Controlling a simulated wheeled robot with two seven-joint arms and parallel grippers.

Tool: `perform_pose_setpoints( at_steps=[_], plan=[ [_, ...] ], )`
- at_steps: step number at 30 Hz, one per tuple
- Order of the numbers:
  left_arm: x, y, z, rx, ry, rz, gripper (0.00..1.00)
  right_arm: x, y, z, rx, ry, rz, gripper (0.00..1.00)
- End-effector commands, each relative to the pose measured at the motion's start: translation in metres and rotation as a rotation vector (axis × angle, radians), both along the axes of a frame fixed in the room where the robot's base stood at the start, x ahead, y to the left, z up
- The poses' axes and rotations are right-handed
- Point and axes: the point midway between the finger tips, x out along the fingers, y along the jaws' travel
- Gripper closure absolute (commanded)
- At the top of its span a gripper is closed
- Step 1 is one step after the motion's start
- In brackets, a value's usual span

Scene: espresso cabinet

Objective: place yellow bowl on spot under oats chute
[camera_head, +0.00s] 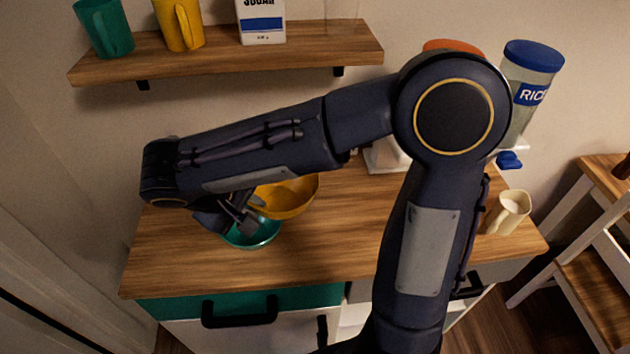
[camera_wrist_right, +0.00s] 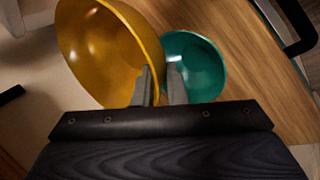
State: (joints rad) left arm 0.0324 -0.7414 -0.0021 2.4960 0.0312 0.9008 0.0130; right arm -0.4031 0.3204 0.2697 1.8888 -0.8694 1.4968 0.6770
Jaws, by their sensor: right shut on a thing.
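The yellow bowl (camera_head: 290,197) is held by its rim in my right gripper (camera_head: 246,216), above the wooden counter and partly over the teal bowl (camera_head: 254,236). In the right wrist view the yellow bowl (camera_wrist_right: 112,50) is tilted, with its wall between the two fingertips (camera_wrist_right: 160,88). The teal bowl (camera_wrist_right: 197,66) lies beyond the fingers there. The dispensers stand at the back right; one is labelled RICE (camera_head: 532,85). An orange lid (camera_head: 453,46) shows behind my arm, and the container under it is hidden. I cannot see the oats label or the spot under its chute. My left gripper is not in view.
A cream pitcher (camera_head: 508,211) stands at the counter's right end. A shelf (camera_head: 225,55) above holds a teal mug (camera_head: 104,28), a yellow mug (camera_head: 180,24) and a sugar box (camera_head: 261,22). The counter (camera_head: 335,235) is bare between the bowls and my arm.

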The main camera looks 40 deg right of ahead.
Motion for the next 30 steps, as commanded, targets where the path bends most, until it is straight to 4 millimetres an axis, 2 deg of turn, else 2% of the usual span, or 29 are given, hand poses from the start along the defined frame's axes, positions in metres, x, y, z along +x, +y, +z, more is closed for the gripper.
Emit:
perform_pose_setpoints(
  at_steps=[5,14,18,21,30],
  plan=[
    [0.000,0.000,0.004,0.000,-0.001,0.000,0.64,0.003,-0.014,-0.005,-0.007,0.001,-0.005,1.00],
    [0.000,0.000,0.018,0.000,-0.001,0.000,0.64,0.021,-0.084,-0.035,-0.006,0.004,-0.007,1.00],
    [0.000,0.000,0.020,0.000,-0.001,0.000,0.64,0.027,-0.107,-0.063,-0.007,0.008,-0.004,1.00],
    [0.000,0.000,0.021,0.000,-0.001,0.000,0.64,0.031,-0.118,-0.077,-0.006,0.005,-0.002,1.00],
    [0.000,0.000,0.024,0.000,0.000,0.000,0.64,0.036,-0.137,-0.102,-0.005,0.006,-0.002,1.00]
  ],
)
